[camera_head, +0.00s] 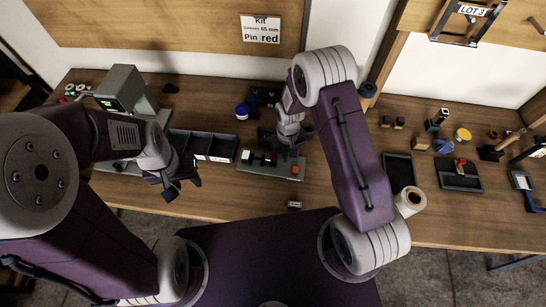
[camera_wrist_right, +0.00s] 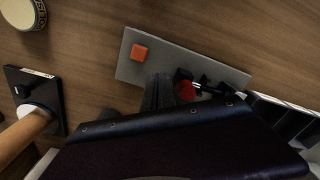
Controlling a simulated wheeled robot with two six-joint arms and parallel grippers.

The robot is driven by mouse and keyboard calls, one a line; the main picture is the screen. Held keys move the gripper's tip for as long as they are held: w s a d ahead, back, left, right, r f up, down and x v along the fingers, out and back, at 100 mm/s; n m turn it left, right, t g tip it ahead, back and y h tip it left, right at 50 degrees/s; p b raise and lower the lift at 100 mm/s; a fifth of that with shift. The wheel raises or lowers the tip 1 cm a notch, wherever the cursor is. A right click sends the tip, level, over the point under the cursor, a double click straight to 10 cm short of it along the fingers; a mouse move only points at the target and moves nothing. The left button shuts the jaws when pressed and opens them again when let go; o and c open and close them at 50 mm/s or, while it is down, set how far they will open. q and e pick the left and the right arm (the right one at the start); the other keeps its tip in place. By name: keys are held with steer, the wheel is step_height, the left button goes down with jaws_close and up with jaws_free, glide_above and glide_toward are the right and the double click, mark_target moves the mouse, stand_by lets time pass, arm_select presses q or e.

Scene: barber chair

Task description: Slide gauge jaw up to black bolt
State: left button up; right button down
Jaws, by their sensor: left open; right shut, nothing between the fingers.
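The gauge is a grey plate (camera_head: 254,167) on the bench below my right arm in the head view; part of it also shows in the wrist view (camera_wrist_right: 127,68). An orange-red square block (camera_wrist_right: 140,52) sits at one end of the plate. A round red part (camera_wrist_right: 187,91) and dark parts (camera_wrist_right: 206,83) stand further along it; I cannot tell which is the bolt and which the jaw. My right gripper (camera_head: 292,151) is shut and empty, low over the plate between the block and the red part. My left gripper (camera_head: 182,187) is open and empty, left of the gauge.
A dark divided bin (camera_head: 203,145) stands left of the gauge. A grey machine (camera_head: 125,92) stands further left. Dark trays (camera_head: 399,168) and a white roll (camera_head: 410,199) are to the right. A small metal piece (camera_head: 294,205) lies near the front edge.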

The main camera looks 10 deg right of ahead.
stand_by(0.3)
steer(key=shift+w+a, duration=0.3)
steer(key=shift+a, duration=0.5)
steer(key=shift+d, duration=0.1)
stand_by(0.5)
steer(key=shift+s+d, duration=0.2)
steer(key=shift+d, duration=0.25)
step_height(320, 180, up, 8)
steer(key=p, duration=0.6)
steer(key=shift+p, duration=0.3)
